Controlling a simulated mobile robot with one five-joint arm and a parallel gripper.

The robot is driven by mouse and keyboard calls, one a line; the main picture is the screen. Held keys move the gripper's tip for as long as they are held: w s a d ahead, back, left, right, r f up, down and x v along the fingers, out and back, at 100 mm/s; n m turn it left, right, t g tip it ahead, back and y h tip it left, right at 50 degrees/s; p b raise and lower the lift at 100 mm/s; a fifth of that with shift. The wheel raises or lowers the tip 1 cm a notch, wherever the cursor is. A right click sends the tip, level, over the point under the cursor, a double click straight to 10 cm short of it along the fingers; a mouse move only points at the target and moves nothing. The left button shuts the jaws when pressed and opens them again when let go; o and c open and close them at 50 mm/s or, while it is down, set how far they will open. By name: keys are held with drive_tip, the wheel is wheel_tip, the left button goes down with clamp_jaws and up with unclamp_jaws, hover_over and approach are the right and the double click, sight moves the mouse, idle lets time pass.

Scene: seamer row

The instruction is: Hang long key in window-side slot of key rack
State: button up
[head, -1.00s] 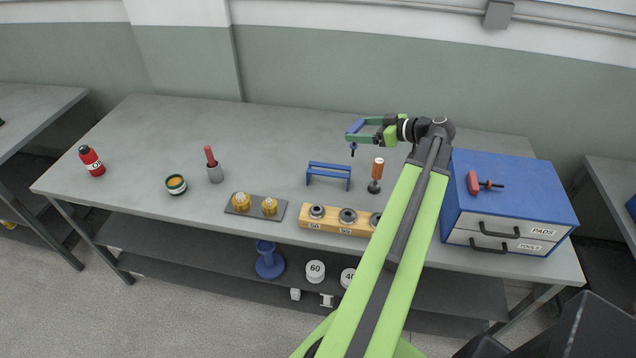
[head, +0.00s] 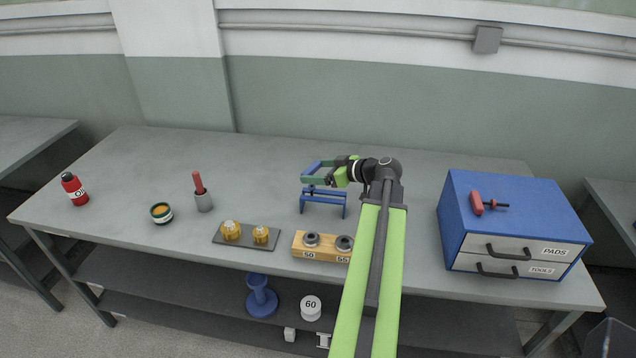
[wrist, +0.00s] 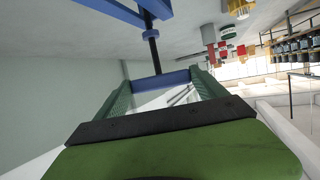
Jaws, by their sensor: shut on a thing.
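The long key has a blue bar handle and a black shaft. My gripper (head: 312,171) is shut on the key's handle (wrist: 178,78), which lies across the fingertips in the wrist view. The shaft (wrist: 153,48) hangs down from it, running towards the top of that view. The blue key rack (head: 323,198) stands on the bench just under my gripper; part of it shows at the top of the wrist view (wrist: 115,9). The shaft overlaps the rack's top in the picture. I cannot tell whether it is inside a slot, nor which one.
A wooden block with ring parts (head: 322,254) stands in front of the rack. A dark tray with yellow parts (head: 246,241) is to its left. A blue drawer cabinet (head: 520,200) with a red-handled tool (head: 478,203) on top stands at right. Bench behind the rack is clear.

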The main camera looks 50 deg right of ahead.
wheel_tip(320, 180, down, 2)
drive_tip(key=shift+f+b, duration=0.25)
drive_tip(key=shift+b, duration=0.25)
drive_tip(key=o, duration=1.3)
drive_tip(key=shift+o, duration=0.2)
drive_tip(key=shift+r, duration=0.15)
drive_tip(key=shift+s+r+p, duration=0.2)
drive_tip(key=shift+s+p, duration=0.05)
drive_tip(key=shift+p, duration=0.05)
drive_tip(key=p+v, duration=0.4)
drive_tip(key=v, duration=0.7)
drive_tip(key=shift+s, duration=0.25)
